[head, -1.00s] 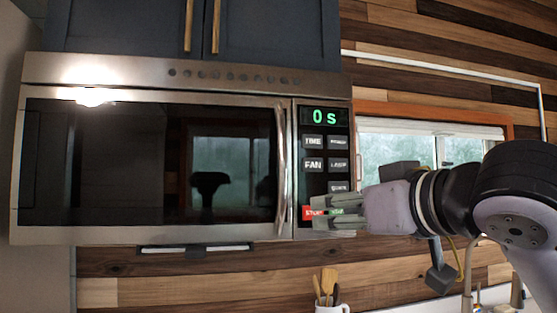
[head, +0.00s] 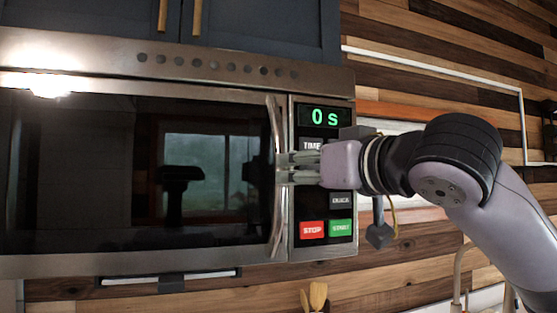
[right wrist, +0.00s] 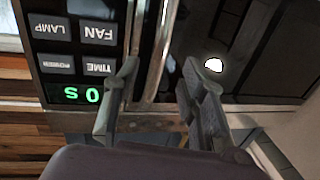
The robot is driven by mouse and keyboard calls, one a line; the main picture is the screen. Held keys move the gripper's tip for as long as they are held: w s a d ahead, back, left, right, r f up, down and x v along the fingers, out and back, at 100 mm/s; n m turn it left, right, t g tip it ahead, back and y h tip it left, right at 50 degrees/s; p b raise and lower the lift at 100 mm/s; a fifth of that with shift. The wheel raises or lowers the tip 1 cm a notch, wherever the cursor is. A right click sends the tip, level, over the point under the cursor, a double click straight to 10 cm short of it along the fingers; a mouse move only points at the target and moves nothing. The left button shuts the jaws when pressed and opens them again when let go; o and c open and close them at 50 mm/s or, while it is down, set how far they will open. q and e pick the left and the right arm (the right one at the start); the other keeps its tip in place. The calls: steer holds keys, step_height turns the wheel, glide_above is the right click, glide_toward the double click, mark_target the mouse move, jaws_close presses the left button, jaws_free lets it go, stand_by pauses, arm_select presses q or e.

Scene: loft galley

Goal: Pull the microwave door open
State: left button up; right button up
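The microwave (head: 150,262) hangs under the cabinets with its dark glass door (head: 90,170) closed. Its upright metal handle (head: 277,232) runs down the door's right edge. My right gripper (head: 282,168) is at mid-height of the handle, coming from the right across the button panel. In the right wrist view, my right gripper (right wrist: 160,85) has its two fingers apart, one on each side of the handle (right wrist: 166,35). I cannot tell whether either finger touches it. My left gripper is not in view.
The control panel (head: 325,200) reads "0 s" and lies partly behind my right gripper. Dark cabinets (head: 260,30) are directly above the microwave. A window, largely hidden by my right arm, is to the right. Wooden utensils (head: 318,297) stand below.

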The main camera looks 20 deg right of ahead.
mark_target(283, 169)
steer(key=p+x, duration=0.2)
steer(key=x, duration=0.5)
steer(key=shift+w, duration=0.2)
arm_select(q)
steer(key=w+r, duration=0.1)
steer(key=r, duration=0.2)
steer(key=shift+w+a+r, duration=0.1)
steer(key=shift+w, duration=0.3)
arm_select(e)
steer(key=shift+r, duration=0.1)
steer(key=shift+c, duration=0.3)
steer(key=c, duration=0.7)
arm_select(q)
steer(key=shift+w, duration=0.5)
arm_select(e)
jaws_close()
